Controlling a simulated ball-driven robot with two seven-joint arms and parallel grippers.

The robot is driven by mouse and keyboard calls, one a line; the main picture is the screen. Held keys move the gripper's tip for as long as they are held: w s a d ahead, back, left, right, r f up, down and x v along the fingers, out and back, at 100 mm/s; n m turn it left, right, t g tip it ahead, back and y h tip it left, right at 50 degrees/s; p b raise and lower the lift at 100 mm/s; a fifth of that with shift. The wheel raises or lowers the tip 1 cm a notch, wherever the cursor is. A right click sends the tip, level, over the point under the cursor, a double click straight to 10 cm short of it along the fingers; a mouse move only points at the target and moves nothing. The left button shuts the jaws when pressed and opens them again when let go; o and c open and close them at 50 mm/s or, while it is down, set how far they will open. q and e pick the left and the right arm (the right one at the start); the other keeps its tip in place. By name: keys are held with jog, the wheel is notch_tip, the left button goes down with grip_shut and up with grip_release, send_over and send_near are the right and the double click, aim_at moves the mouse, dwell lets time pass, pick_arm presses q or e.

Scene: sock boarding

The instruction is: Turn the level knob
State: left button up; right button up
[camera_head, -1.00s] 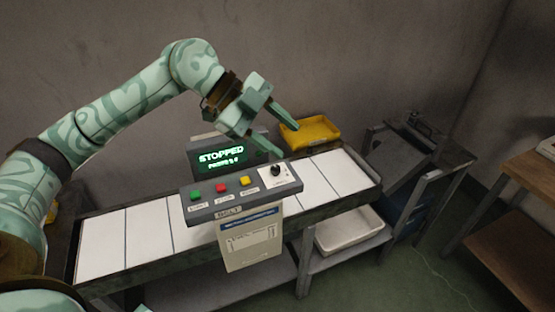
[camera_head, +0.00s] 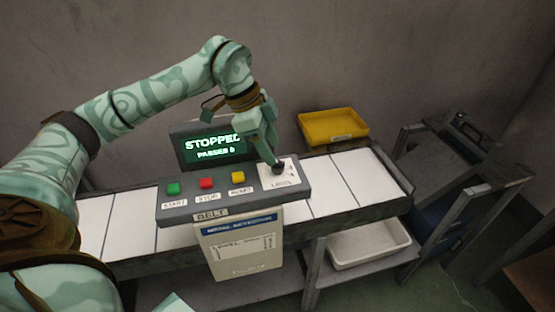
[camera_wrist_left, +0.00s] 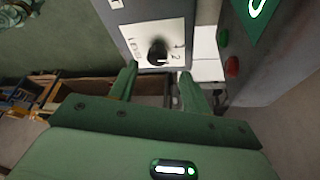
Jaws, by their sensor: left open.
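The level knob (camera_head: 279,167) is a small black knob on a white plate at the right end of the grey belt control panel (camera_head: 180,211). It also shows in the left wrist view (camera_wrist_left: 158,50), just beyond and between the fingertips. My left gripper (camera_head: 272,160) points down at the knob from above in the head view and partly covers its plate. In the left wrist view my left gripper (camera_wrist_left: 157,70) is open, its fingers apart and with nothing between them. Whether a finger touches the knob I cannot tell. My right gripper is in no view.
A green button (camera_head: 173,189), a red button (camera_head: 206,183) and a yellow button (camera_head: 238,177) line the panel. The screen (camera_head: 208,148) behind reads STOPPED. A yellow tray (camera_head: 333,126) stands behind the belt, a white bin (camera_head: 368,243) below.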

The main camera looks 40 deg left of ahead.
aim_at(278, 168)
pick_arm(q)
jog(key=shift+s+d+f, duration=0.1)
jog(key=shift+d+f, duration=0.05)
jog(key=shift+f, duration=0.45)
jog(key=shift+s+d+f, duration=0.1)
jog(key=shift+d+f, duration=0.05)
jog(key=shift+f, duration=0.45)
jog(key=shift+d+f, duration=0.15)
jog(key=shift+f, duration=0.1)
jog(key=shift+w+d+f, duration=0.1)
jog(key=shift+w+f, duration=0.15)
jog(key=shift+s, duration=0.1)
jog(key=c, duration=1)
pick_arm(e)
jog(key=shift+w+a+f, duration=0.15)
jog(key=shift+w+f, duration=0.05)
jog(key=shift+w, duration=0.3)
